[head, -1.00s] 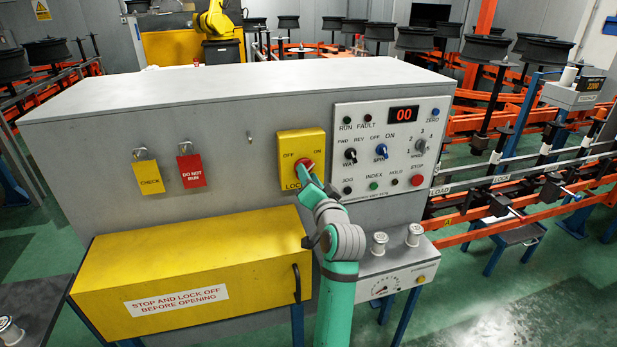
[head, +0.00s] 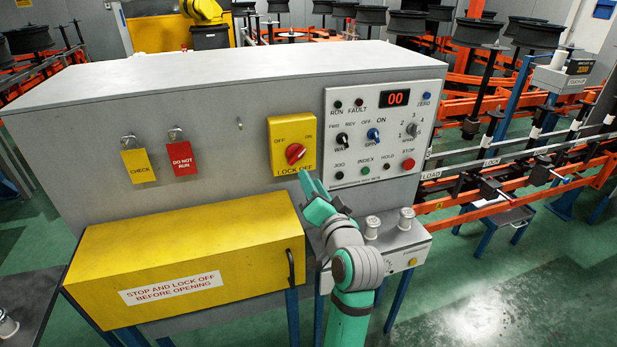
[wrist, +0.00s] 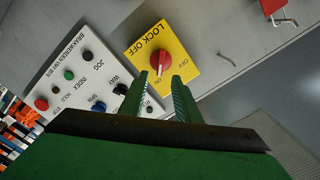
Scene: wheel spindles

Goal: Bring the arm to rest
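The yellow lock-off plate (head: 280,168) is on the front of the grey cabinet, with a red rotary knob (head: 295,154) marked OFF and ON. The knob's bar slants toward the ON side. My gripper (head: 306,180) is just below and in front of the plate, clear of the knob. In the wrist view, its two green fingers (wrist: 162,88) are apart with nothing gripped between them. The red knob (wrist: 162,56) appears beyond the fingertips there. My arm is bent, reaching up from the bottom of the head view.
The control panel (head: 345,105) is right of the plate. The yellow guard box (head: 185,258) with a black handle (head: 291,268) juts out at lower left. A gauge shelf (head: 400,250) with two metal posts is close beside my arm. Open floor (head: 480,300) lies at right.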

